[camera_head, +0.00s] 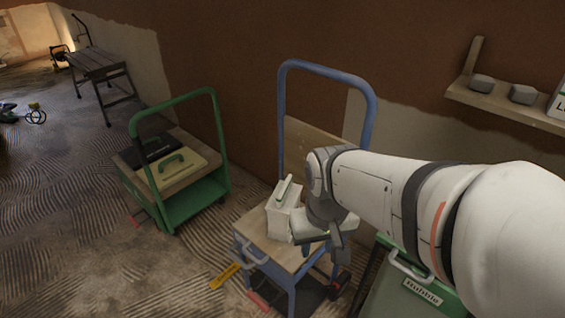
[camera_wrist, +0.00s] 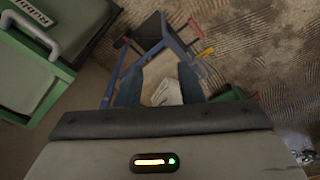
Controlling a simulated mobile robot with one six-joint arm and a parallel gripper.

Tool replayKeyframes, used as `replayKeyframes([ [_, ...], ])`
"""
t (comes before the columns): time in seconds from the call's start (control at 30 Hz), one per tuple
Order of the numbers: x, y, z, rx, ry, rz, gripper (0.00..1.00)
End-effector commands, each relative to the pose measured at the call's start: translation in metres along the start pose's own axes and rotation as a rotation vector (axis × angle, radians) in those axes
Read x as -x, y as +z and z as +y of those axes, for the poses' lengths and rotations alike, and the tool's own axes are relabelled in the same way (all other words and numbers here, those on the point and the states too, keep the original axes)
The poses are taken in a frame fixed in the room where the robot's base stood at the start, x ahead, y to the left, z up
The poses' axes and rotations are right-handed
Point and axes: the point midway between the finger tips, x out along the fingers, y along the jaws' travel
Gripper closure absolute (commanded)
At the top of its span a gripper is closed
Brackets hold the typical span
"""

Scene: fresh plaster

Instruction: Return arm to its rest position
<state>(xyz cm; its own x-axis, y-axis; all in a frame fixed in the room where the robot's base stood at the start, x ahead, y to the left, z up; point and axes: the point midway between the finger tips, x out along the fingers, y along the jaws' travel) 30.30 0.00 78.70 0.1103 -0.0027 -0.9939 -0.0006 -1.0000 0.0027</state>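My arm reaches in from the right in the head view, bent down over a blue trolley (camera_head: 285,250) with a wooden top. My gripper (camera_wrist: 160,78) points down toward the trolley in the wrist view. Its two dark fingers stand apart, with a clear gap between them. A white box with a pale green and white handle (camera_head: 284,212) stands on the trolley top, just left of my wrist. The white box (camera_wrist: 167,93) also shows beyond the gap between the fingers, and I see no finger touching it. My wrist hides part of the trolley top in the head view.
A green trolley (camera_head: 198,205) with a black case and a cream case stands to the left. A green case (camera_head: 415,290) is close below my arm, at the right. A wall shelf (camera_head: 505,105) holds grey blocks. The ridged floor is open at left.

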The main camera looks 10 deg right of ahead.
Motion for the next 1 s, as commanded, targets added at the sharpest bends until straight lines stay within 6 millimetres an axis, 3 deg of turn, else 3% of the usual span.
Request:
replayKeyframes([
  [0.27,0.003,-0.001,0.000,0.003,0.000,0.001,0.66],
  [0.43,0.028,-0.004,0.000,0.003,-0.001,0.010,0.66],
  [0.57,0.064,-0.009,0.000,0.002,-0.003,0.024,0.66],
  [1.0,0.215,-0.026,0.001,-0.001,-0.008,0.094,0.66],
])
